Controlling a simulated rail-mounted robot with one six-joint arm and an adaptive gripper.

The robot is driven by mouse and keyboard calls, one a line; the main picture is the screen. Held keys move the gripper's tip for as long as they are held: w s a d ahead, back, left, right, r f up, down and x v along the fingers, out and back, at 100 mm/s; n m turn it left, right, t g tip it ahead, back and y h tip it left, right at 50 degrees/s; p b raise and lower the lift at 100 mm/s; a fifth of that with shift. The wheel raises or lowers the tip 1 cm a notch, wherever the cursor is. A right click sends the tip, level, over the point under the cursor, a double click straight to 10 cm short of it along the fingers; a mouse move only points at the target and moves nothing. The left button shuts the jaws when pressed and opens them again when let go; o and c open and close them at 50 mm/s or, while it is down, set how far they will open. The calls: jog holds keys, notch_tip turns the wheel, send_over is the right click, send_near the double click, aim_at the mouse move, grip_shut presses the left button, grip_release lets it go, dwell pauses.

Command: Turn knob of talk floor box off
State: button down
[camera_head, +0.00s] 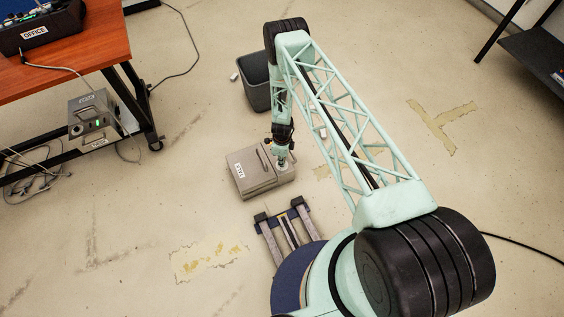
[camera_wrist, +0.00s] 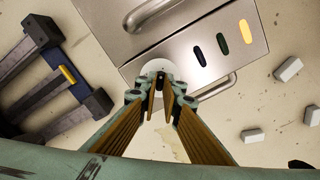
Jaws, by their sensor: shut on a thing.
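The talk floor box (camera_head: 250,178) is a grey metal box on the floor with a white label that appears to read TALK. Its metal face also fills the top of the wrist view (camera_wrist: 185,40), with a handle and three oval marks, dark, green and yellow. The knob (camera_wrist: 157,66) sits on a round pale plate near the box's edge. My gripper (camera_wrist: 160,92) is shut on the knob, with its fingertips on either side of it. In the head view my gripper (camera_head: 282,161) reaches down to the box's right side. The fingers partly hide the knob, and its turn angle is unclear.
A dark bin (camera_head: 255,82) stands behind the box. Small white blocks (camera_wrist: 288,69) lie on the floor. Cables run near the table.

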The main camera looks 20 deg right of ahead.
jog(key=n, duration=0.3)
jog(key=shift+n, duration=0.4)
jog(key=n, duration=0.9)
jog(key=shift+n, duration=1.9)
jog(key=c, duration=2.8)
grip_release()
jog(key=shift+r, duration=0.1)
